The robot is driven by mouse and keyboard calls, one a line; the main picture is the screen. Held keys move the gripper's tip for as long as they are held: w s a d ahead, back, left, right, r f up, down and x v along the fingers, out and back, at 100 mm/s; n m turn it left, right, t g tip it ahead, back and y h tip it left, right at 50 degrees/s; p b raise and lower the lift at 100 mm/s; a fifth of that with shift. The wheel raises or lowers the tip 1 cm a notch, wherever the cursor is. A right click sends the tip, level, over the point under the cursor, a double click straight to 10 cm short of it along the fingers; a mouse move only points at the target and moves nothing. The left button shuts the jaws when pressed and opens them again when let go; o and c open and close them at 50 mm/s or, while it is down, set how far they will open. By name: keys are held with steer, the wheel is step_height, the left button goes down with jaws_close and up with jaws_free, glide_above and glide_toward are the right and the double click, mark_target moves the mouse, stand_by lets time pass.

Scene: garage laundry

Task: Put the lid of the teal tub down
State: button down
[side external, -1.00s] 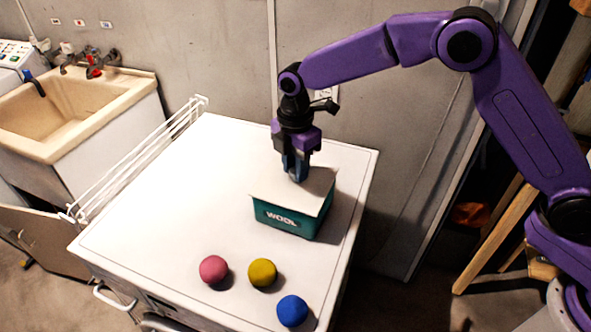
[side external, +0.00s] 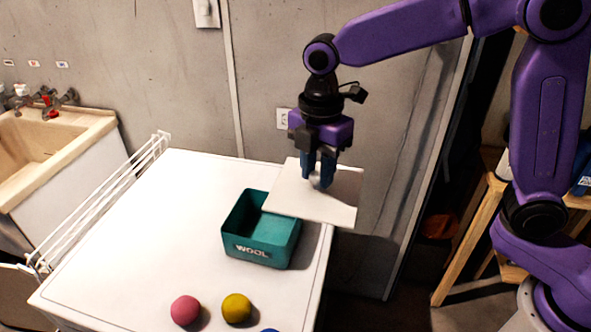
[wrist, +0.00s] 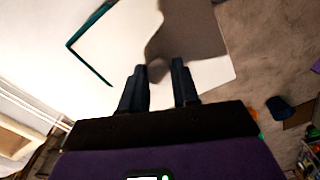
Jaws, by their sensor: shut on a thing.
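The teal tub (side external: 232,238), marked WOOL, stands upright and open on the white worktop, and its inside shows. Its white square lid (side external: 318,206) is held in the air above the tub's right side and extends past the worktop's right edge. My gripper (side external: 318,183) is shut on the knob at the middle of the lid. The wrist view shows the two fingers (wrist: 160,92) around the small knob, with the lid (wrist: 118,42) beneath them. A piece of the tub's teal rim (wrist: 92,64) shows at the lid's left. The lid covers the tub's back right part.
The white worktop (side external: 160,225) is bare left of the tub. A pink ball (side external: 185,310) and a yellow ball (side external: 236,307) lie in front of it; a blue ball (side external: 269,330) is cut off by the frame. A white wire rack (side external: 100,205) lines the left edge.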

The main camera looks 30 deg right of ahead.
steer(key=shift+s+d+r, duration=0.25)
steer(key=shift+s+d, duration=0.15)
steer(key=shift+s, duration=0.05)
steer(key=w+d+f, duration=0.4)
steer(key=d, duration=0.3)
steer(key=w+d+f, duration=0.3)
steer(key=w+d, duration=0.1)
steer(key=d, duration=0.2)
steer(key=shift+w+a+f, duration=0.45)
steer(key=shift+w+f, duration=1.25)
steer(key=shift+w, duration=0.6)
steer(key=shift+w+a+f, duration=0.4)
steer(key=shift+w+f, duration=1.3)
steer(key=shift+w, duration=0.6)
steer(key=shift+w+a+f, duration=0.45)
steer(key=shift+w+f, duration=1.25)
steer(key=shift+w, duration=0.6)
steer(key=shift+f, duration=1.4)
steer(key=shift+f, duration=0.15)
steer(key=c, duration=0.8)
jaws_free()
